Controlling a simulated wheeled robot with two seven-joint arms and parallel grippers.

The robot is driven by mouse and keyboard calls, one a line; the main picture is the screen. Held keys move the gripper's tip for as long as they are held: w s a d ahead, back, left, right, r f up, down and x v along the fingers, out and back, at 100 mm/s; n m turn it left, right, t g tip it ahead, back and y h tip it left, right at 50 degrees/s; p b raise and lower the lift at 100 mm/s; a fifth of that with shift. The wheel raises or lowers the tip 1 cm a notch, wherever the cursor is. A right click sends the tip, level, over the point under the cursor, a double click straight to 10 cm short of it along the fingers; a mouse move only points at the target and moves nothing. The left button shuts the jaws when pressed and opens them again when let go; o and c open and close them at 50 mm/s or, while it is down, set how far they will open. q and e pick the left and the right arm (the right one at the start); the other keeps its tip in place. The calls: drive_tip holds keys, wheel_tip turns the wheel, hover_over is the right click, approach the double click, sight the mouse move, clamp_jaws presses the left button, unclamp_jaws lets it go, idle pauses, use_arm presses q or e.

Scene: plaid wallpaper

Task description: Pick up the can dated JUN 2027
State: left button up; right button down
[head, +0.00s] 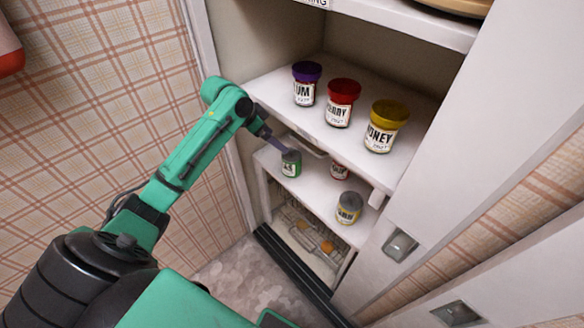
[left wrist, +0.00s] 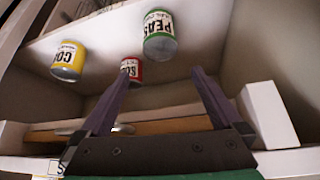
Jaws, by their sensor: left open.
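Three cans stand on the middle shelf (head: 312,190) of the cupboard. The green can (head: 291,163) is at the left; its label reads PEAS in the left wrist view (left wrist: 159,36). A red can (head: 339,171) is farther right, partly hidden by the shelf above, and also shows in the left wrist view (left wrist: 132,70). A yellow can (head: 348,207) is nearer the front right; it also shows in the left wrist view (left wrist: 69,61). No date is readable. My left gripper (head: 277,143) is open and empty just beside the green can; its fingers (left wrist: 156,78) are spread apart.
The shelf above holds a purple-lidded jar (head: 304,92), a red-lidded jar (head: 339,112) and a yellow-lidded HONEY jar (head: 386,136). That shelf's edge is close to my left gripper. A wire basket (head: 305,240) with orange things sits below. The cupboard's side wall is at left.

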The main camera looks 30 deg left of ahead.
sight(291, 154)
use_arm(q)
drive_tip(key=b+x, duration=0.1)
drive_tip(key=x, duration=0.5)
drive_tip(key=b+x, duration=0.1)
drive_tip(key=x, duration=0.5)
drive_tip(key=shift+s+a+f, duration=0.15)
drive_tip(key=shift+s+a, duration=0.1)
drive_tip(key=shift+w+f, duration=0.15)
drive_tip(key=shift+f, duration=0.05)
drive_tip(key=c, duration=0.5)
drive_tip(key=shift+r, duration=0.1)
drive_tip(key=c, duration=1)
use_arm(e)
drive_tip(key=shift+w+f, duration=0.55)
drive_tip(key=shift+f, duration=0.3)
